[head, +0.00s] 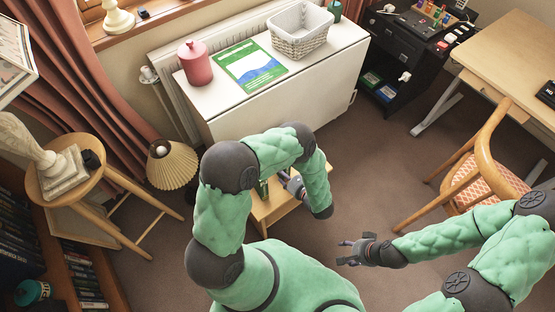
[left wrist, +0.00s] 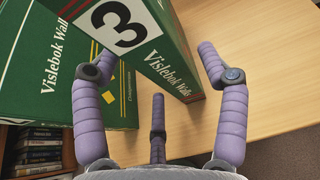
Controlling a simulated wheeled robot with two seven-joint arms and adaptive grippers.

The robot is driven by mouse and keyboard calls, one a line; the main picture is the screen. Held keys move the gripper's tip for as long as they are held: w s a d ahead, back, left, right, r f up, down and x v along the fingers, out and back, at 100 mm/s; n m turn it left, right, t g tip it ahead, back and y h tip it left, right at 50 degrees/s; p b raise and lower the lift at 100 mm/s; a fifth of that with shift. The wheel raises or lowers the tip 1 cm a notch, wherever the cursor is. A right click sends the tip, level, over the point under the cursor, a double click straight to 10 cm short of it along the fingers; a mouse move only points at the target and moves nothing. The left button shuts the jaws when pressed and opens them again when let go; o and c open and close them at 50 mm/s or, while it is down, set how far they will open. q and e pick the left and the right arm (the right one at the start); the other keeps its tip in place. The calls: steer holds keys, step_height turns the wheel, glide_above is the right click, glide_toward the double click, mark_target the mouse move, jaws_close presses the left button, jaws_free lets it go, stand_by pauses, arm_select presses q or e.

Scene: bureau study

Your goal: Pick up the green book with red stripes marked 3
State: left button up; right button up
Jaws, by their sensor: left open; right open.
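A green book marked 3 (left wrist: 172,62) shows in the left wrist view, with a white panel and the words "Vislebok Walls". A thin red line shows along its edge. A second green book (left wrist: 40,100) with yellow stripes lies beside and partly behind it. My left gripper (left wrist: 156,66) is open, with the book marked 3 in front of and between its spread fingers; I cannot tell whether they touch. In the head view my left gripper (head: 290,184) is over a small wooden table (head: 270,207), and my arm hides most of the books. My right gripper (head: 354,251) is open and empty above the floor.
A white cabinet (head: 285,95) behind carries a red canister (head: 195,63), a green-and-blue book (head: 250,66) and a basket (head: 300,30). A wooden chair (head: 485,165) stands right, a stool (head: 65,180) and lamp (head: 171,165) left. Carpet is clear centre right.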

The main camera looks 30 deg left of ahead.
arm_select(q)
steer(key=x, duration=0.1)
steer(key=b+x, duration=0.1)
steer(key=x, duration=0.1)
steer(key=shift+w+a+r+b, duration=0.15)
steer(key=shift+w+a+b, duration=0.15)
steer(key=shift+w+b, duration=0.05)
steer(key=shift+w+a, duration=0.3)
steer(key=shift+a, duration=0.3)
jaws_close()
